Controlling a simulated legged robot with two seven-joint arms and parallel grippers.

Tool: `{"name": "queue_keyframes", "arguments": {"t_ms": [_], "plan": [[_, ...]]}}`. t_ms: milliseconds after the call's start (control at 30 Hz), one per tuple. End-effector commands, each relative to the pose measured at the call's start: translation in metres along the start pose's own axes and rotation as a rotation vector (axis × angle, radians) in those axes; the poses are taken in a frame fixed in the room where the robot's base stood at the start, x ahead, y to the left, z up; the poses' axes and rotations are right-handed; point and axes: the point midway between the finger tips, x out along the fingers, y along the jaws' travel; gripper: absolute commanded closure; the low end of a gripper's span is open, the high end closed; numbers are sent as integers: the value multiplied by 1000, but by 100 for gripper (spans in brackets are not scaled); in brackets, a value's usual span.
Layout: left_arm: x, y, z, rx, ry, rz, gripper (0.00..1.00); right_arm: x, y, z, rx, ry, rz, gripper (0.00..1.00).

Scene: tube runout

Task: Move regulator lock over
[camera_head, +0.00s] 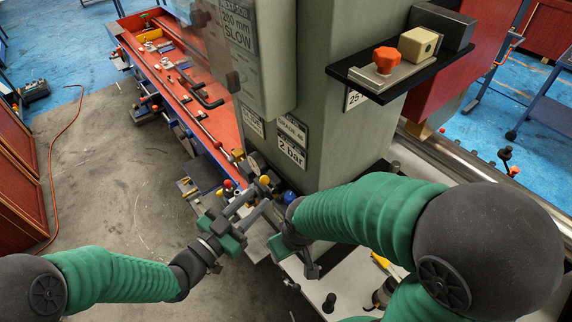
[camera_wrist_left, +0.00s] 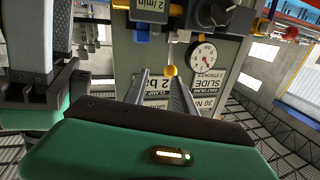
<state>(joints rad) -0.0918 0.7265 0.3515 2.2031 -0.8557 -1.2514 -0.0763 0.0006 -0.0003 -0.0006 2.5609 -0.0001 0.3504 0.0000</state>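My left gripper (camera_head: 262,200) reaches in from the lower left, close to the front of the grey machine column. In the left wrist view its two fingers (camera_wrist_left: 160,85) are apart, with nothing seen held between them. A small yellow ball knob (camera_wrist_left: 170,71) shows just past the fingertips, near the right finger; contact cannot be told. A dark knob (camera_wrist_left: 203,13) sits on the panel above it. I cannot tell which part is the regulator lock. My right gripper (camera_head: 295,240) is close beside the left one, its fingers partly hidden by its arm.
A round dial gauge (camera_wrist_left: 205,60) is on the inverted panel. The grey column (camera_head: 345,125) carries a black shelf (camera_head: 400,75) with an orange knob (camera_head: 386,57) and a beige block (camera_head: 418,43). A red machine bed (camera_head: 180,80) extends away.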

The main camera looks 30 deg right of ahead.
Motion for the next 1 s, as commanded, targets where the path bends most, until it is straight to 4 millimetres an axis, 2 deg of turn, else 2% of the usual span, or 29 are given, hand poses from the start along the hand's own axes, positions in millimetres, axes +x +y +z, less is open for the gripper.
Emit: {"name": "queue_keyframes", "arguments": {"t_ms": [33, 300, 500, 600, 767, 800, 1000], "plan": [[12, -1, -5, -1, 0, 2, 68, -10, 0, -3, -1, 1, 0, 45], [90, 7, -5, 5, -7, -1, 68, -35, -1, -9, -2, 2, -1, 45], [127, 12, 1, 9, -19, -1, 68, -42, 0, -10, -1, 1, 0, 45], [132, 12, 3, 10, -20, -1, 68, -42, 0, -10, -1, 1, 0, 45], [124, 9, 2, 7, -16, -1, 68, -42, 0, -10, 0, 1, 0, 45], [123, 9, 2, 7, -15, -1, 66, -42, 0, -10, -1, 1, 0, 45], [122, 8, 2, 7, -13, -1, 92, -42, 0, -10, -1, 1, 0, 45]]}}
